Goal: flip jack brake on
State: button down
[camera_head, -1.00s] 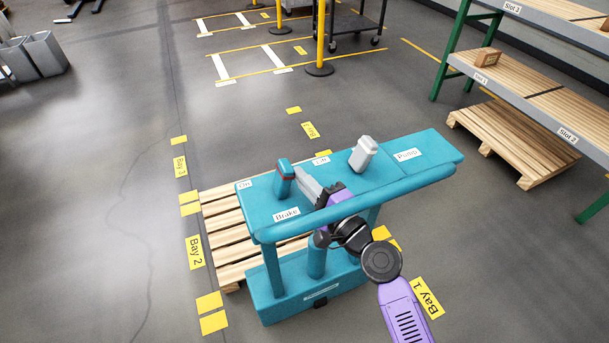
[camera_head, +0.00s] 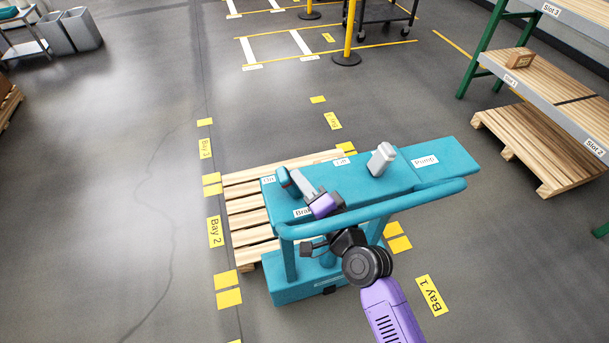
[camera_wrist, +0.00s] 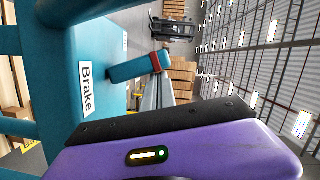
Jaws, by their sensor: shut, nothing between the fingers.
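The teal jack (camera_head: 384,180) has a flat top with Brake, On, Lift and Pump labels. Its brake lever (camera_head: 283,177), teal with a red band, leans toward the On label (camera_head: 268,180). The lever also shows in the wrist view (camera_wrist: 133,69), tilted, near the Brake label (camera_wrist: 87,88). My gripper (camera_head: 295,174) is shut and empty, its grey fingers right against or very near the lever's right side; I cannot tell whether they touch. In the wrist view the fingers (camera_wrist: 156,95) reach up beside the lever. The lever's base is partly hidden.
A grey-white lever (camera_head: 381,158) stands near the Lift and Pump labels. A teal rail (camera_head: 400,208) runs along the jack's near edge, close to my arm. A wooden pallet (camera_head: 247,215) lies under the jack. A shelf rack (camera_head: 560,92) stands at right. Floor at left is clear.

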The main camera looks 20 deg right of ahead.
jog(key=shift+a, duration=0.3)
dwell(0.5)
jog(key=shift+d+f, duration=0.1)
